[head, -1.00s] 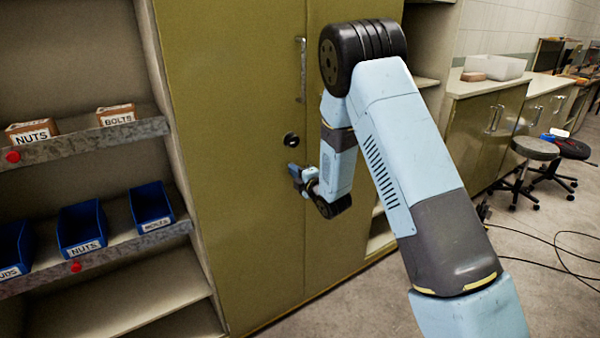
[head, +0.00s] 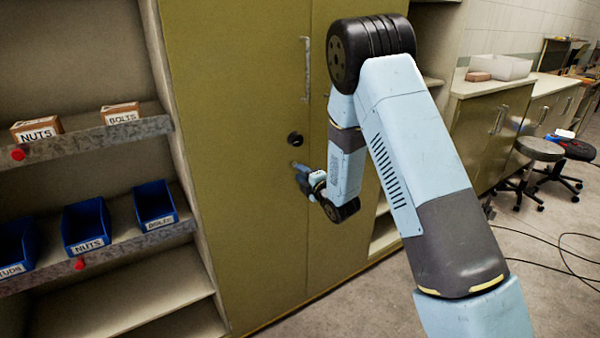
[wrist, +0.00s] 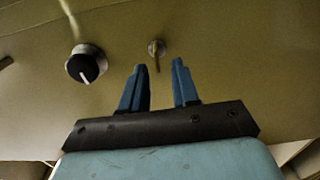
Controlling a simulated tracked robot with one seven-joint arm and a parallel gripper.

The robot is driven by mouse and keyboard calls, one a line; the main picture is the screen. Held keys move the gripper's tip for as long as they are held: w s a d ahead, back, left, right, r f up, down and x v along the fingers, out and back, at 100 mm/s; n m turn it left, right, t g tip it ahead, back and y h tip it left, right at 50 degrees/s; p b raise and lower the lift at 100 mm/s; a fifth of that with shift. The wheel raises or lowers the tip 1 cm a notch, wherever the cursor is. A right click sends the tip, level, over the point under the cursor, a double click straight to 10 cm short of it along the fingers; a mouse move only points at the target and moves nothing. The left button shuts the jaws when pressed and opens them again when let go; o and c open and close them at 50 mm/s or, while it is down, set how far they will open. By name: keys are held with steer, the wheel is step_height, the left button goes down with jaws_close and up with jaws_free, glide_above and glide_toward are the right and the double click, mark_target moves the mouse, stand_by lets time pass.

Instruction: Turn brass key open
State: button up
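The brass key (wrist: 157,56) sticks out of a small round lock on the olive cabinet door in the wrist view. It hangs roughly vertical. My gripper (wrist: 158,66) is open, with its two blue fingers apart. In the wrist view the key lies in line with the gap between the fingertips, and neither finger visibly touches it. I cannot tell whether the tips reach past it. In the head view my gripper (head: 296,168) is close to the door, just below a black knob (head: 295,139). The key cannot be made out there.
The black knob (wrist: 86,64) with a white mark sits left of the key in the wrist view. A vertical handle (head: 306,70) is above on the olive cabinet (head: 240,200). Shelves with blue bins (head: 86,226) stand left. A stool (head: 539,150) and floor cables are right.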

steer(key=v, duration=1.1)
steer(key=shift+d, duration=0.2)
steer(key=shift+s, duration=0.1)
steer(key=d+r+m+g+h, duration=0.1)
steer(key=d+r+m+h, duration=0.5)
steer(key=r, duration=0.4)
steer(key=s+d+r+m+g+h, duration=0.2)
steer(key=s+d+r+m, duration=0.4)
steer(key=d+r+m, duration=0.15)
steer(key=s+d+r+m+g, duration=0.1)
steer(key=s+r+m+g, duration=0.1)
steer(key=s, duration=0.7)
steer(key=s+d+r+m+g+h, duration=0.1)
steer(key=s+d+r+m+g, duration=0.1)
steer(key=s+m, duration=0.3)
steer(key=s+d+r+m+g+h, duration=0.1)
steer(key=s+d+r+m+g, duration=0.1)
steer(key=s, duration=1.1)
steer(key=shift+s+d+r+m, duration=0.3)
steer(key=shift+r+m, duration=0.3)
steer(key=shift+m, duration=0.65)
steer(key=shift+o, duration=0.2)
